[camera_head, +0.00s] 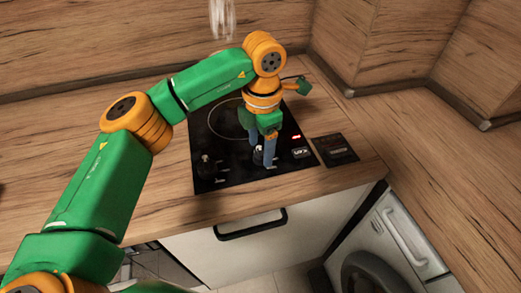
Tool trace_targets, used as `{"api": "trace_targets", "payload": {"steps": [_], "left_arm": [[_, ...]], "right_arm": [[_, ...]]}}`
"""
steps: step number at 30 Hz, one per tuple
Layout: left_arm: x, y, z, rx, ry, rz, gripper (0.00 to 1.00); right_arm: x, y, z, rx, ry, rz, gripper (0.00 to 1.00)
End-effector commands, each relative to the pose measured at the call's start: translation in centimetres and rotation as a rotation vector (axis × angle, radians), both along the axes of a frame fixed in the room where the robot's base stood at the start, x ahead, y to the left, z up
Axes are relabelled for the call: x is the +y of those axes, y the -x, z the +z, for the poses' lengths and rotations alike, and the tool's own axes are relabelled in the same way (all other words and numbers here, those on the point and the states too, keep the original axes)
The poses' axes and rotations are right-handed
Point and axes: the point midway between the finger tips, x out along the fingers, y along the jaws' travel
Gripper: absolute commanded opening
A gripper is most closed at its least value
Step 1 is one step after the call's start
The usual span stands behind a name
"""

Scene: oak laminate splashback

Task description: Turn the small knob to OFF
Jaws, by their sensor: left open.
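The black cooktop (232,180) is set in the wooden counter, with dark knobs near its front edge. One knob (207,165) stands at the front left of the cooktop. A second knob (258,155) shows partly at my left gripper, which hides much of it; I cannot tell its setting. My left gripper (265,160) points down over the front right part of the cooktop and is open, with its fingers at this knob. Whether they touch it is not clear. My right gripper is out of view.
A red-lit display (296,137) and a small label (301,153) lie right of the gripper. A dark panel (335,150) is on the counter farther right. Wooden walls rise behind and right. A drawer handle (251,225) and a washing machine (378,270) are below.

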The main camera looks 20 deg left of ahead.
Motion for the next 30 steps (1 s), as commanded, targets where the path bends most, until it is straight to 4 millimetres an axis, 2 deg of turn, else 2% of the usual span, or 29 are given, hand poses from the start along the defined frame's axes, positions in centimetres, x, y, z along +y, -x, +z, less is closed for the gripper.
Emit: {"api": "trace_targets", "payload": {"steps": [3,8,22,30], "left_arm": [[-0.2,0.0,2.6,-0.004,0.001,0.001,0.71],[-0.2,0.2,5.0,0.0,0.0,0.0,0.71],[-0.2,0.2,5.6,0.001,0.0,-0.001,0.71],[-0.2,0.2,11.5,0.001,0.0,-0.001,0.71]], "right_arm": [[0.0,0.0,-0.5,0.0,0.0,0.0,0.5],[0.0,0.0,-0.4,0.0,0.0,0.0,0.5],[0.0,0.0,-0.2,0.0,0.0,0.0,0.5],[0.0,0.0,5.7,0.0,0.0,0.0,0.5]]}}
